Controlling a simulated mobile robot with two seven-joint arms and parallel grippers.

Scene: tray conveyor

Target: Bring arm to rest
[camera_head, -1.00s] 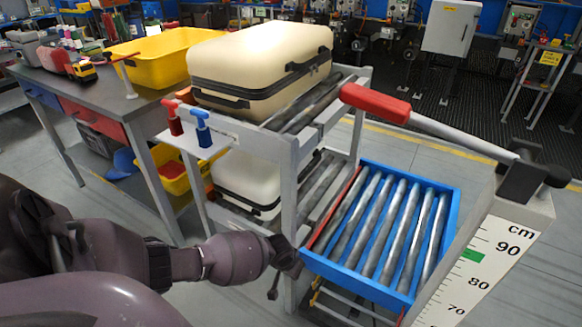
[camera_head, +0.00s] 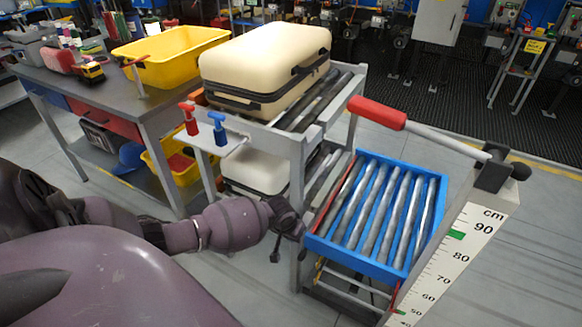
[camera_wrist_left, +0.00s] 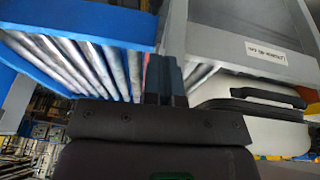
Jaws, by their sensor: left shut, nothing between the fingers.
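My left arm comes in from the lower left in the head view. Its gripper (camera_head: 292,224) is low, beside the grey rack's front post and near the left corner of the blue roller tray (camera_head: 350,255). In the left wrist view the dark fingers (camera_wrist_left: 165,82) are together with nothing between them. The blue tray's rollers (camera_wrist_left: 85,65) show left of the fingers, and the grey rack (camera_wrist_left: 240,45) with a lower pale case (camera_wrist_left: 250,118) shows to the right. I cannot tell whether the gripper touches the rack or tray. My right gripper is not in view.
A cream case (camera_head: 265,65) lies on the rack's upper rollers. A red-handled lever (camera_head: 377,112) reaches over the blue tray from a post with a cm scale (camera_head: 455,250). A workbench (camera_head: 165,105) with a yellow bin (camera_head: 170,58) stands left. Floor is clear at the right.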

